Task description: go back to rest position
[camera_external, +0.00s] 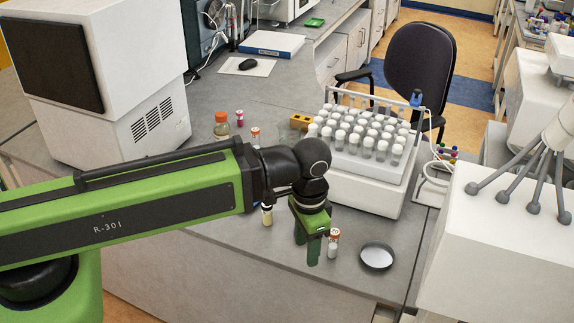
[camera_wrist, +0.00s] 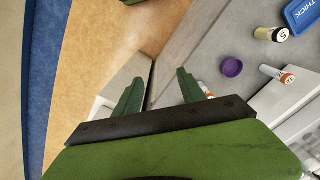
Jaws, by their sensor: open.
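My gripper (camera_external: 306,246) is green and hangs down over the front part of the grey bench, its fingers apart. In the wrist view my gripper (camera_wrist: 160,84) is open, with nothing visible between the two green fingers. A small white vial with an orange cap (camera_external: 332,243) stands just right of the fingers in the external view; I cannot tell whether they touch. Another vial (camera_external: 267,214) stands left of the gripper, partly hidden by my arm.
A white rack of capped tubes (camera_external: 365,185) stands close behind the gripper. A round dish (camera_external: 377,256) lies to the right, near the bench edge. The wrist view shows a purple cap (camera_wrist: 231,67), a dark-capped vial (camera_wrist: 271,34) and a blue item (camera_wrist: 302,14).

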